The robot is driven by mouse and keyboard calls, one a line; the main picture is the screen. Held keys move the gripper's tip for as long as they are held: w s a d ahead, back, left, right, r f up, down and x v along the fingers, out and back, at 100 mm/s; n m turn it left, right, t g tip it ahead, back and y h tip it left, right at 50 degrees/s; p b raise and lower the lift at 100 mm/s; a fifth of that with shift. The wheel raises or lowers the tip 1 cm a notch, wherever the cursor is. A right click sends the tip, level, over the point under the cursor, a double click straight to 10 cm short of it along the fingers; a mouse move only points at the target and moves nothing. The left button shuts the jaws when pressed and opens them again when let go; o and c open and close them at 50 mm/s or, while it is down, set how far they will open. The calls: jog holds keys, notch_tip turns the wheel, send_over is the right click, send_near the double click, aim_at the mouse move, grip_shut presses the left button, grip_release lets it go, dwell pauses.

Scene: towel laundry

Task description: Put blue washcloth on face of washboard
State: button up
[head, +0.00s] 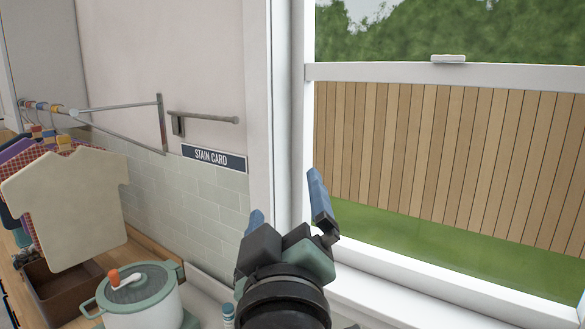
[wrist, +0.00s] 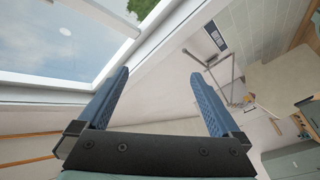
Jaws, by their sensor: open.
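My gripper (head: 286,205) is raised in front of the window frame in the head view, its blue fingers apart with nothing between them. In the wrist view my gripper (wrist: 157,95) is also open and empty, tilted toward the window and the upper wall. I see no blue washcloth and no washboard in either view.
A window (head: 440,140) fills the right side. At lower left are a green-rimmed pot (head: 140,300), a brown box (head: 68,292) and a cream shirt shape (head: 68,205) by hanging clothes. A wall bar (head: 205,118) sits above a "STAIN CARD" sign (head: 213,158).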

jog(key=s+r+m+t, duration=0.7)
jog(key=s+r, duration=0.6)
jog(key=r, duration=0.4)
jog(key=shift+d+m+t+h, duration=0.3)
jog(key=shift+d+m+h, duration=0.1)
jog(key=shift+m, duration=0.3)
